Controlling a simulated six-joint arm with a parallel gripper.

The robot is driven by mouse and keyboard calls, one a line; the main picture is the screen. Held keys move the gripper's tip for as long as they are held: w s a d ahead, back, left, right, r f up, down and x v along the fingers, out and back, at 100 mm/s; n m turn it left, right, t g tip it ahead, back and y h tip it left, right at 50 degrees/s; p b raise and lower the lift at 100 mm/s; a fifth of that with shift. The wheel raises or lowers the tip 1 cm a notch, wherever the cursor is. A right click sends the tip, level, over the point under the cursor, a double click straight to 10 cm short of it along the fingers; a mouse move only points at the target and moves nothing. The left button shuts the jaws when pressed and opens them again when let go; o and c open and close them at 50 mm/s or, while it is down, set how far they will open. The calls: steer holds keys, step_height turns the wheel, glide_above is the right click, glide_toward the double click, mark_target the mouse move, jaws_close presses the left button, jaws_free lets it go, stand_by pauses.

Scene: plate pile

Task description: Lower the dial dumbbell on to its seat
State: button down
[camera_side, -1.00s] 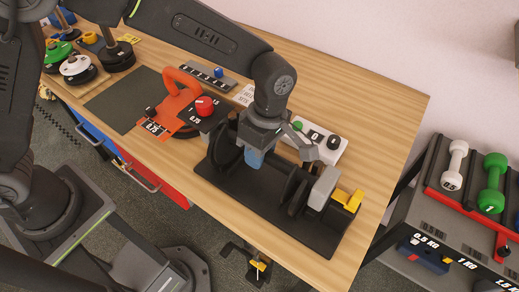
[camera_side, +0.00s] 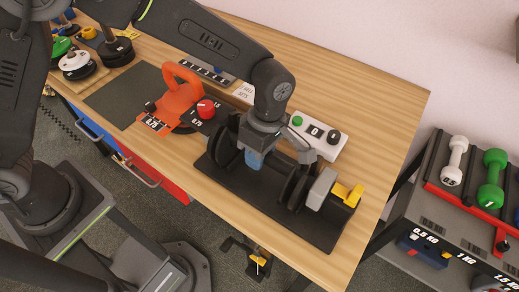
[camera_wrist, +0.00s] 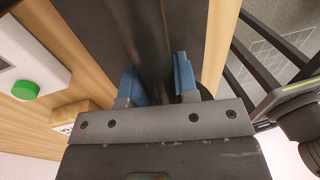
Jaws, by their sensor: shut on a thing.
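The dial dumbbell, with dark discs (camera_side: 224,147) at its left end and more dark discs (camera_side: 297,184) at its right end, is over the black seat (camera_side: 240,196) on the bench. My gripper (camera_side: 254,160) is between the disc groups, its blue fingers pointing down around the handle. In the wrist view my gripper (camera_wrist: 158,82) has one blue finger on each side of a dark bar, the handle (camera_wrist: 152,35). The grip hides much of the handle. I cannot tell whether the discs touch the seat.
A grey block (camera_side: 321,188) and a yellow clip (camera_side: 347,193) stand at the seat's right end. A white box (camera_side: 320,135) with a green button is behind. A dumbbell rack (camera_side: 470,200) stands off the bench.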

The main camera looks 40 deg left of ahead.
steer(key=shift+f, duration=0.1)
steer(key=c, duration=0.8)
jaws_free()
steer(key=shift+f, duration=0.15)
steer(key=w+r, duration=0.1)
steer(key=r, duration=0.8)
steer(key=w+r, duration=0.1)
steer(key=r, duration=0.3)
steer(key=shift+w+d+r, duration=0.2)
steer(key=shift+w+r, duration=0.15)
steer(key=shift+r, duration=0.05)
